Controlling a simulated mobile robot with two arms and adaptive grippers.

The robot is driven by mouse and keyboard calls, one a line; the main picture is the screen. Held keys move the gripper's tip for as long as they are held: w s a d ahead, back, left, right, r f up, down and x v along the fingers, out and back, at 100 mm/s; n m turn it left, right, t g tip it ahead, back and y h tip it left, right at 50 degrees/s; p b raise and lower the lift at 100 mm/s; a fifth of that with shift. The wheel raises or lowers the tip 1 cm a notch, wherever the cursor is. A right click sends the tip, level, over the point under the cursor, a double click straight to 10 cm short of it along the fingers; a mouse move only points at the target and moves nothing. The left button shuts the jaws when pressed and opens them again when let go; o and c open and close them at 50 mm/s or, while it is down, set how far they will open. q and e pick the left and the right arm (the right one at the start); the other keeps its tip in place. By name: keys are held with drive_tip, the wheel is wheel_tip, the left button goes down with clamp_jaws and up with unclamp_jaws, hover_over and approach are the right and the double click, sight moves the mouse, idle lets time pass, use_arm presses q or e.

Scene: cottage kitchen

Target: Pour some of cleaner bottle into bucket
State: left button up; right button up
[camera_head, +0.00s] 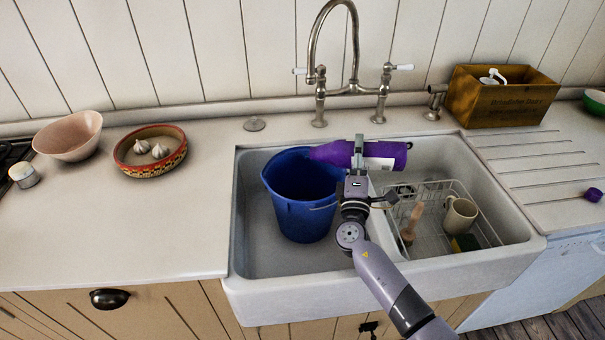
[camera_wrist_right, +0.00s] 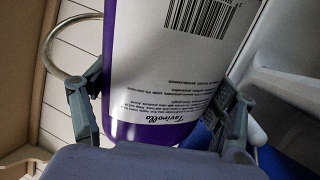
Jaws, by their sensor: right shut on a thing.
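The purple cleaner bottle (camera_head: 396,152) lies roughly level in the air above the sink, its narrow end pointing left over the right part of the bucket's rim. My right gripper (camera_head: 358,160) is shut on its middle. In the right wrist view the bottle (camera_wrist_right: 122,133) sits between the two fingers, its white label facing the camera. The blue bucket (camera_head: 302,217) stands upright in the left part of the sink. Its inside looks dark blue, and I cannot see any liquid in it or any stream. My left gripper is out of view.
The white sink (camera_head: 252,247) holds a wire rack (camera_head: 455,190) with a mug (camera_head: 460,216) and a brush (camera_head: 411,225). A tall tap (camera_head: 318,75) rises behind. A purple cap (camera_head: 593,194) lies on the right drainboard. The left counter's front is clear.

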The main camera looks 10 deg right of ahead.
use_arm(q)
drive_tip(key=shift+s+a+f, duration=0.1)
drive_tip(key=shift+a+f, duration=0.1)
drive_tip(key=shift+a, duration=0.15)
use_arm(e)
drive_tip(key=shift+n, duration=0.3)
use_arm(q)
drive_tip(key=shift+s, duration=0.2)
use_arm(e)
drive_tip(key=shift+a, duration=0.1)
idle(0.8)
